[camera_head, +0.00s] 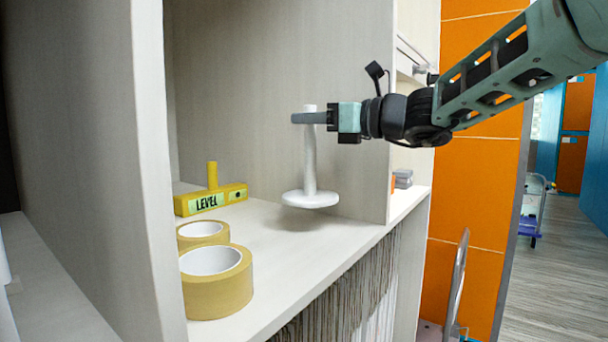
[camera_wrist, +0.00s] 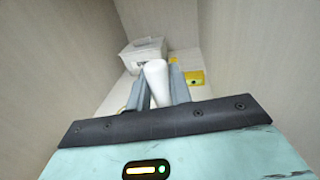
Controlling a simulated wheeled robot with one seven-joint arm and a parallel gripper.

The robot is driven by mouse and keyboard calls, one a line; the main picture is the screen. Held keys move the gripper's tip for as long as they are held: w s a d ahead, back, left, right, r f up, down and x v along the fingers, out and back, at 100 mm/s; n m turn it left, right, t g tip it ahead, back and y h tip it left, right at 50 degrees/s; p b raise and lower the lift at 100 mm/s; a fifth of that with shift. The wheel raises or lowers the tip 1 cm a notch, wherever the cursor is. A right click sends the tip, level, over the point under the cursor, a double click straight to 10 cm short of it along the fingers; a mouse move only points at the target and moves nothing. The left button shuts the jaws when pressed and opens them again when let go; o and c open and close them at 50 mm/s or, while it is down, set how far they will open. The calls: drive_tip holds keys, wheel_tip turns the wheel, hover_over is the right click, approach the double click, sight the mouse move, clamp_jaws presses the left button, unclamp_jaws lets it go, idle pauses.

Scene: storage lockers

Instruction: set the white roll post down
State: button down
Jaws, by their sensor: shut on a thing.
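The white roll post (camera_head: 310,165) is upright in the head view, with a round base disc and a thin stem. My gripper (camera_head: 309,118) is shut on the stem near its top. The base appears slightly above the shelf (camera_head: 262,225), though contact is hard to tell. In the wrist view the post (camera_wrist: 157,82) stands between the two fingers of my gripper (camera_wrist: 158,90), and its base is hidden.
A yellow level (camera_head: 211,201) lies left of the post, also in the wrist view (camera_wrist: 194,78). Two tape rolls (camera_head: 218,295) (camera_head: 203,230) sit at the front left. A white box (camera_wrist: 143,52) stands farther along. Shelf walls rise at both sides.

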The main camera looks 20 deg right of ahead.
drive_tip(key=shift+f, duration=2.9)
drive_tip(key=shift+f+b, duration=0.15)
drive_tip(key=shift+b, duration=0.2)
drive_tip(key=c, duration=1.3)
unclamp_jaws()
drive_tip(key=shift+o, duration=0.2)
drive_tip(key=shift+s+d, duration=0.15)
drive_tip(key=v, duration=1.1)
drive_tip(key=shift+s+d+b, duration=0.2)
drive_tip(key=shift+s+b, duration=0.05)
drive_tip(key=shift+b, duration=0.15)
